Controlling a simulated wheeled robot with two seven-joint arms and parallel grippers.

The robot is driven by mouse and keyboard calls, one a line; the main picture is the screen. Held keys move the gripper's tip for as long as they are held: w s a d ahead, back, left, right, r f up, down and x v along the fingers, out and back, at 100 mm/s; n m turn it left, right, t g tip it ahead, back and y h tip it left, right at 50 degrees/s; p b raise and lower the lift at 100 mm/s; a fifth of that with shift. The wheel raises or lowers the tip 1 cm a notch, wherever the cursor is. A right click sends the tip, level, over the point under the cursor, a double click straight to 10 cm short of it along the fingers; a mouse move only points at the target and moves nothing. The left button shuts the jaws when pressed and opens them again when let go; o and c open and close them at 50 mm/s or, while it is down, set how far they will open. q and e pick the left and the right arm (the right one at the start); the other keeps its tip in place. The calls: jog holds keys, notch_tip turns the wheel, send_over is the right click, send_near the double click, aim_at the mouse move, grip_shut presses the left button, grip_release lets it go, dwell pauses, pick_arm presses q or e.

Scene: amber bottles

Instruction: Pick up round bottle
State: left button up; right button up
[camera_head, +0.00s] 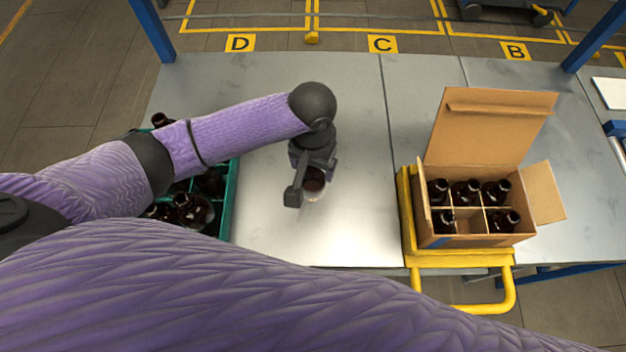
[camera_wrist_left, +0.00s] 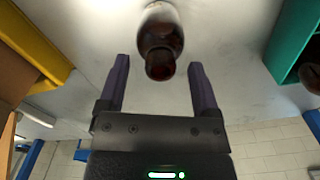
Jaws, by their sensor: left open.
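A dark amber round bottle (camera_head: 314,183) stands on the grey metal table, partly hidden by my left gripper (camera_head: 305,178) in the head view. In the left wrist view the bottle (camera_wrist_left: 160,42) lies just beyond and between the two fingertips of my left gripper (camera_wrist_left: 158,75). The fingers are wide apart, with a gap on each side of the bottle neck, and grip nothing. My right gripper is not in view; a purple arm link of mine covers the bottom of the head view.
A green crate (camera_head: 229,200) with several amber bottles stands left, partly behind my left arm. A cardboard box (camera_head: 475,242) with dividers and several bottles sits right, on a yellow frame (camera_head: 407,215); one front compartment looks empty.

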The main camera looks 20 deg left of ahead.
pick_arm(q)
jog(key=shift+f, duration=0.9)
jog(key=shift+c, duration=0.2)
grip_shut()
